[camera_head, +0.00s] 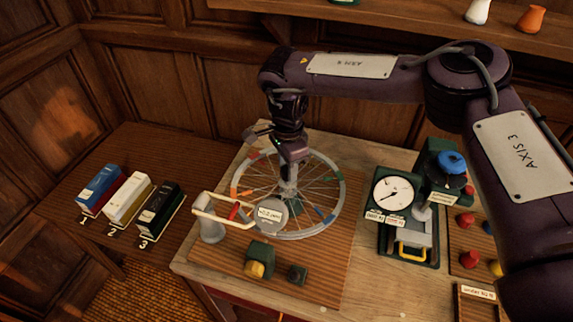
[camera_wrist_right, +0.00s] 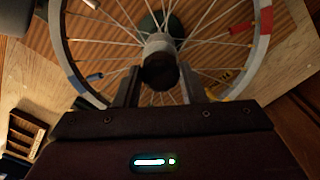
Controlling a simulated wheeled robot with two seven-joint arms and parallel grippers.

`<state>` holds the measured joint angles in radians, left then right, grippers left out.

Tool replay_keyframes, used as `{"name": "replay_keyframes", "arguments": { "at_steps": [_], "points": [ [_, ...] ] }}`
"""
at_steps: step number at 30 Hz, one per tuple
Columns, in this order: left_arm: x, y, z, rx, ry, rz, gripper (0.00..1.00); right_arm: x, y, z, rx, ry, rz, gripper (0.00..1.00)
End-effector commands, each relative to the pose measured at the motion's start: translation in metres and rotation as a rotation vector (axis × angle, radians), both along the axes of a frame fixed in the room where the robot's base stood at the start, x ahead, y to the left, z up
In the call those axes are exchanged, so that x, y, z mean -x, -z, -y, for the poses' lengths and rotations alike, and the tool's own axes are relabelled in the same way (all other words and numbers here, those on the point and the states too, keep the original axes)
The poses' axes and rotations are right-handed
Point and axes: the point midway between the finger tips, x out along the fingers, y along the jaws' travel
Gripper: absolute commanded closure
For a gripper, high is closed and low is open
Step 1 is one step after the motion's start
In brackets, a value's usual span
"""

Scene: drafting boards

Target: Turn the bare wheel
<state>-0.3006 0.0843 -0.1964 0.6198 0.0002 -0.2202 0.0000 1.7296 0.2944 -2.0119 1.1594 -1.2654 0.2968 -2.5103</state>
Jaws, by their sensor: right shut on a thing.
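The bare wheel (camera_head: 341,193) lies flat over a wooden board, with a pale rim, thin spokes and coloured marks. Its rim also shows in the right wrist view (camera_wrist_right: 262,48). My right gripper (camera_head: 289,184) reaches down onto the middle of the wheel. In the right wrist view its two fingers (camera_wrist_right: 159,82) stand on either side of the hub (camera_wrist_right: 158,62) and are shut on it. The hub's dark end lies between the fingers; the fingertips are partly hidden in the head view. My left gripper is not in view.
A looped pale frame (camera_head: 222,206) and a round labelled plate (camera_head: 270,214) stand close to the near rim. A dial gauge (camera_head: 392,195) is right of the wheel. A green-and-yellow block (camera_head: 259,258) sits in front.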

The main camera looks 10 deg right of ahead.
Motion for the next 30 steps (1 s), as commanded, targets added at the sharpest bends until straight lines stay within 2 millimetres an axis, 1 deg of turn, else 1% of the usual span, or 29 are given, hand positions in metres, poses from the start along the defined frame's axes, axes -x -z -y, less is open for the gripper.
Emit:
{"name": "replay_keyframes", "arguments": {
  "at_steps": [6,7,11,12,19,22,26,30],
  "points": [
    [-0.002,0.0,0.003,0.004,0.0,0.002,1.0,-0.002,-0.002,0.002,0.004,0.004,0.007,1.0],
    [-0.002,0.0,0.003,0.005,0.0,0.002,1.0,-0.002,-0.002,0.002,0.004,0.004,0.007,0.61],
    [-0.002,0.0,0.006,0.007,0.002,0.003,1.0,-0.002,-0.002,0.002,0.003,0.003,0.006,0.44],
    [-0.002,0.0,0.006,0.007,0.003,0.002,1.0,-0.002,-0.001,0.001,0.003,0.003,0.005,0.41],
    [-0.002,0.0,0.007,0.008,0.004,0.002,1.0,-0.001,-0.001,0.001,0.001,0.002,0.002,0.41],
    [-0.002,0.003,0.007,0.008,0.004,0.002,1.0,-0.002,-0.005,0.001,0.001,0.002,0.004,0.41],
    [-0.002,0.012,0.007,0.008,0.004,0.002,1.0,-0.002,-0.021,0.001,0.0,0.002,0.007,0.41],
    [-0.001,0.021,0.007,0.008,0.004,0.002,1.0,-0.002,-0.046,0.001,0.001,0.002,0.008,0.41]
  ]
}}
